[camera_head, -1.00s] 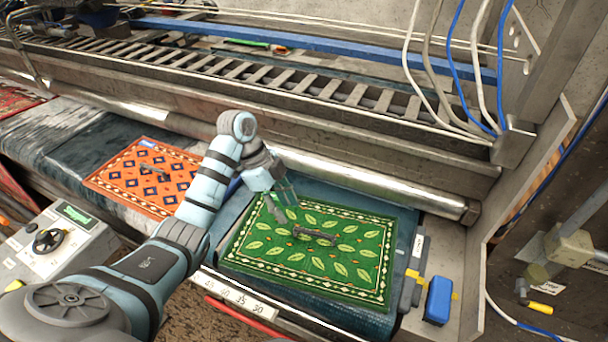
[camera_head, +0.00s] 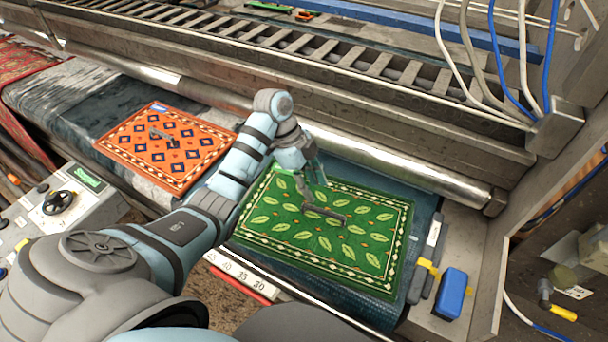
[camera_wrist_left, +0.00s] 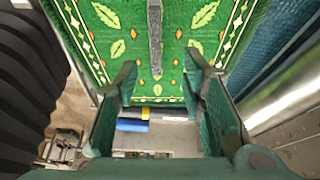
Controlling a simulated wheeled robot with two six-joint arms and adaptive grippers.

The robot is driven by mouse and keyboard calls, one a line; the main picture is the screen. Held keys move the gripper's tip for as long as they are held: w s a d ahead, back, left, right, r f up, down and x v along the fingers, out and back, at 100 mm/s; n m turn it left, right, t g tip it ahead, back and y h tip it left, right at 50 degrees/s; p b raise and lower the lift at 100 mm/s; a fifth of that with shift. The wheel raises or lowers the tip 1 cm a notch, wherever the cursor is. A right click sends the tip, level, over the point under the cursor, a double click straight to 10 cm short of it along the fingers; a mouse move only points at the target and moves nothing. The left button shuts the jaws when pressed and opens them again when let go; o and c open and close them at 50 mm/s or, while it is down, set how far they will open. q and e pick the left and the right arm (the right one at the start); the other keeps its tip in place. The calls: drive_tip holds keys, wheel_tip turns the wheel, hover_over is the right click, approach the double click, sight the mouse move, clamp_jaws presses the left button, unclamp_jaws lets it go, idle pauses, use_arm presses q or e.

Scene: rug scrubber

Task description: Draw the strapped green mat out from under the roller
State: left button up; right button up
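The green mat (camera_head: 300,240) with a leaf pattern lies flat on the dark belt in front of the metal roller (camera_head: 400,172). Its grey strap (camera_head: 325,213) crosses the middle of the mat. My left gripper (camera_head: 312,182) is above the mat's far half, close to the strap. In the left wrist view my left gripper (camera_wrist_left: 160,75) has its fingers spread apart. The strap (camera_wrist_left: 155,35) shows between and beyond the fingertips, not gripped. The mat (camera_wrist_left: 120,30) fills the upper part of that view. My right gripper is not in view.
An orange mat (camera_head: 165,150) with its own strap lies on the belt to the left. A control box (camera_head: 60,205) stands at the left front. A blue block (camera_head: 452,292) sits right of the green mat. Hanging cables (camera_head: 500,60) and a metal frame are at the right.

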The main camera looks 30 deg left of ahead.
sight(323, 210)
use_arm(q)
drive_tip(key=x, duration=0.4)
drive_tip(key=s+x, duration=0.1)
drive_tip(key=x, duration=0.2)
drive_tip(key=shift+w+d+f, duration=0.2)
drive_tip(key=shift+w+f, duration=0.05)
drive_tip(key=shift+f, duration=0.3)
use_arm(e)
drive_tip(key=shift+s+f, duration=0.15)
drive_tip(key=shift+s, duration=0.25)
use_arm(q)
drive_tip(key=shift+s+r, duration=0.1)
clamp_jaws()
